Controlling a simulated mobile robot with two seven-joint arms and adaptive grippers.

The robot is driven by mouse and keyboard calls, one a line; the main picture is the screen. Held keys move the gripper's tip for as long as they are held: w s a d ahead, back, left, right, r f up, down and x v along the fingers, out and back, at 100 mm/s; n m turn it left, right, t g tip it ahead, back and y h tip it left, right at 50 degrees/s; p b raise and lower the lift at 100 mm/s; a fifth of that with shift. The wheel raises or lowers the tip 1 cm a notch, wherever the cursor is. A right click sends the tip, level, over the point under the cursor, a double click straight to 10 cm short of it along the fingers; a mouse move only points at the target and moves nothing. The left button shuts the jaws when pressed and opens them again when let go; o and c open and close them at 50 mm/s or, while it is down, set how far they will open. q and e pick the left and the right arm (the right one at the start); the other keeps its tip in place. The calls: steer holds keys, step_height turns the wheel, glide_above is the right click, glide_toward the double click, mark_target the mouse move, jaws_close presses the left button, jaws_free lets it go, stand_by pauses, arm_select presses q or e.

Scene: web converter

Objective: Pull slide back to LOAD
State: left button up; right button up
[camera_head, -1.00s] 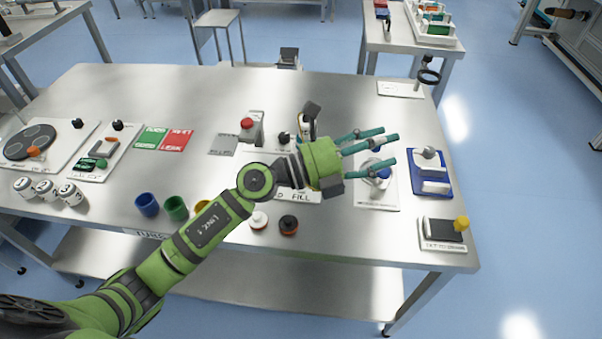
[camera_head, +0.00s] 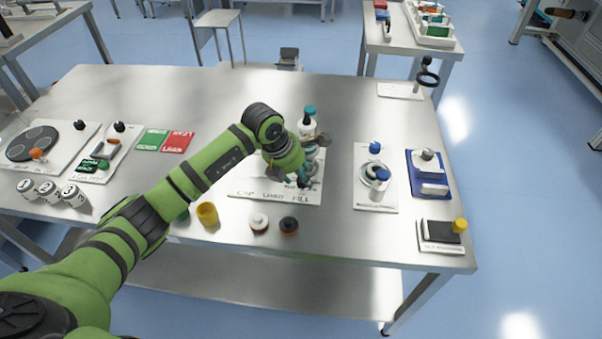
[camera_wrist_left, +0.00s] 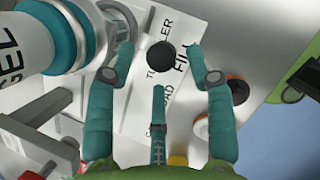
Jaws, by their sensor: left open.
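The white station board (camera_head: 248,188) lies mid-table, with CAP, LOAD and FILL lettering along its front edge. In the left wrist view, a round black knob (camera_wrist_left: 160,56) stands over the white labelled board (camera_wrist_left: 140,115), beside the word FILL. It looks like the slide's handle, and the arm hides it in the head view. My left gripper (camera_head: 308,178) points down over the board's right part. Its teal fingers (camera_wrist_left: 160,62) are open and spread around the knob in the wrist picture. Contact cannot be told. My right gripper is out of view.
A white bottle with a teal top (camera_head: 308,124) stands close behind the gripper, large at left in the wrist view (camera_wrist_left: 30,45). Two round caps (camera_head: 258,222) (camera_head: 289,225) lie in front of the board. A fixture with blue knobs (camera_head: 376,178) stands to the right.

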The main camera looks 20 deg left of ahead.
arm_select(q)
steer(key=shift+x, duration=1)
steer(key=shift+r, duration=0.1)
jaws_close()
steer(key=a, duration=0.2)
steer(key=a+b, duration=0.1)
steer(key=a, duration=0.2)
steer(key=s+a, duration=0.1)
steer(key=a, duration=0.1)
steer(key=shift+s+a, duration=0.1)
steer(key=shift+a, duration=0.25)
steer(key=shift+d+r, duration=0.1)
steer(key=shift+d, duration=0.1)
jaws_free()
